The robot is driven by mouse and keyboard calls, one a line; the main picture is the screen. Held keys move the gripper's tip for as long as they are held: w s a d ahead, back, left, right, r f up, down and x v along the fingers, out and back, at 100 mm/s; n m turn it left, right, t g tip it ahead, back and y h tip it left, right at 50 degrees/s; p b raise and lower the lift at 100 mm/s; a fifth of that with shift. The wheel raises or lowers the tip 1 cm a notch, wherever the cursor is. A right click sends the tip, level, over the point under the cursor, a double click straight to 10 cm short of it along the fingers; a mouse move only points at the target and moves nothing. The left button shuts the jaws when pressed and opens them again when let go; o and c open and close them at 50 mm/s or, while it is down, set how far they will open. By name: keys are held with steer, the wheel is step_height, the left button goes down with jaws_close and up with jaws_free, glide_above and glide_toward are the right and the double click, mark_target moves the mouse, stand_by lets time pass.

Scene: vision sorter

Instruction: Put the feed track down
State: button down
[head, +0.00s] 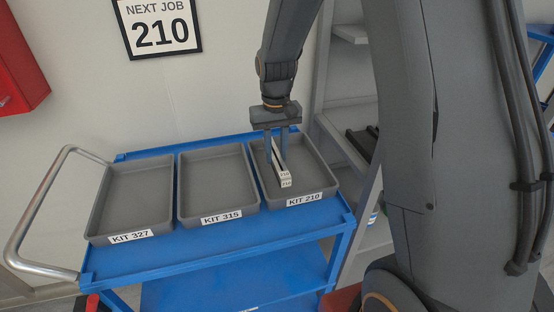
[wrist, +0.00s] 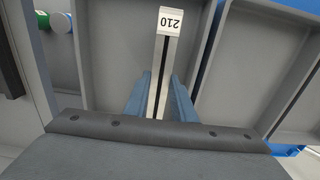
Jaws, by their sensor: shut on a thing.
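The feed track (head: 282,166) is a light grey bar with a dark slot and a white 210 label on its end. It also shows in the wrist view (wrist: 161,75). My gripper (head: 276,155) is shut on it, pointing down, with one finger on each side (wrist: 160,100). The track is inside the outline of the grey KIT 210 tray (head: 322,173), the rightmost on the blue cart. I cannot tell whether the track touches the tray floor.
The KIT 315 tray (head: 217,185) and KIT 327 tray (head: 130,200) look empty beside it on the blue cart (head: 200,250). A wall sign (head: 158,27) reads NEXT JOB 210. Grey shelving (head: 345,145) stands close on the right. A metal handle (head: 30,215) is at the cart's left.

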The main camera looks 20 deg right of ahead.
mark_target(276, 156)
steer(key=shift+f+p, duration=0.35)
steer(key=shift+f, duration=1.25)
steer(key=shift+f, duration=0.15)
steer(key=c, duration=1.5)
jaws_free()
step_height(276, 156, up, 11)
steer(key=b, duration=0.3)
steer(key=shift+r, duration=0.35)
steer(key=shift+s+r, duration=0.15)
steer(key=shift+t, duration=0.5)
steer(key=s+f, duration=0.2)
steer(key=s, duration=0.4)
steer(key=s+d+f, duration=0.1)
steer(key=s+f, duration=0.1)
steer(key=s, duration=0.4)
steer(key=s+f, duration=0.3)
steer(key=s, duration=0.2)
steer(key=shift+s+d, duration=0.3)
steer(key=shift+s, duration=0.1)
